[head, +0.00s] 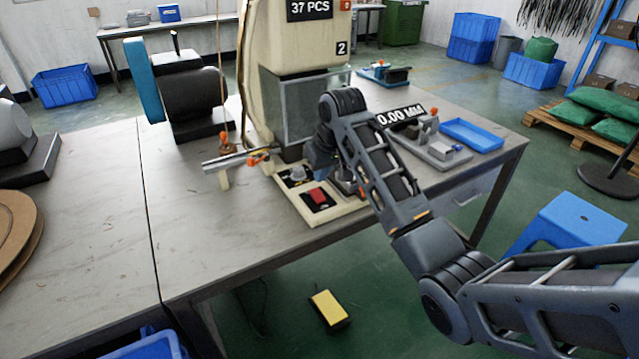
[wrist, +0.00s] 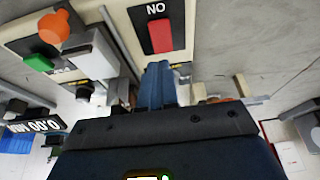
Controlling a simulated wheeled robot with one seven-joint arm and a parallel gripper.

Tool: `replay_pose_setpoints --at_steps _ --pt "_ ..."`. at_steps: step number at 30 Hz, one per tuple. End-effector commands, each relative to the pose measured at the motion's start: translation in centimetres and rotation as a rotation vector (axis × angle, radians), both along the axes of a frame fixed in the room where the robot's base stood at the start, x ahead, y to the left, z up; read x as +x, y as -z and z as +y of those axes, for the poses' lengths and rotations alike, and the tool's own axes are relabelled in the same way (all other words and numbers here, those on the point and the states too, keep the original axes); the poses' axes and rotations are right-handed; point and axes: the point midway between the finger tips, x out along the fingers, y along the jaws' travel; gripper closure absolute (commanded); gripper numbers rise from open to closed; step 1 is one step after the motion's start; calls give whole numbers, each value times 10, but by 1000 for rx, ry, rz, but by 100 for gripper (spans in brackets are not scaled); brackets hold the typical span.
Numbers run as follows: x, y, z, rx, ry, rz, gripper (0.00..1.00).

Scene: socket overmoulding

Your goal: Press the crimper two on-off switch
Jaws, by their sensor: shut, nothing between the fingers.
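Crimper two (head: 262,110) is the cream machine marked "2" on the table. Its red on-off switch (head: 318,196) sits on a black plate at the front of the cream base. In the wrist view the red switch (wrist: 160,36) lies just beyond my fingertips, with white lettering beside it. My gripper (wrist: 158,68) is shut and empty, its blue fingers pointing toward the switch. A small gap shows between the fingertips and the switch in the picture; the depth of it is hard to judge. In the head view my gripper (head: 321,160) is low beside the machine, partly hidden by my arm.
A metal bar (head: 232,158) juts left from the machine. A measuring fixture (head: 436,148) and blue tray (head: 471,135) lie right.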

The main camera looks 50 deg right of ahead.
Motion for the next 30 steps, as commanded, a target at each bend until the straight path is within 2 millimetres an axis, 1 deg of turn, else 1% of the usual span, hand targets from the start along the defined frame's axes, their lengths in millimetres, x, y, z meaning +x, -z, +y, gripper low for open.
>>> replay_pose_setpoints --at_steps 1,3,6,9,12,23,30 --pt "2 9 -1 1 1 3 100" --pt "4 19 -1 1 0 3 100" --pt "6 30 -2 1 0 2 100" --pt "8 37 -2 0 0 0 100" --pt "8 40 -2 0 0 0 100" --pt "9 41 -2 0 0 0 100" --pt "10 45 -3 1 1 1 100"
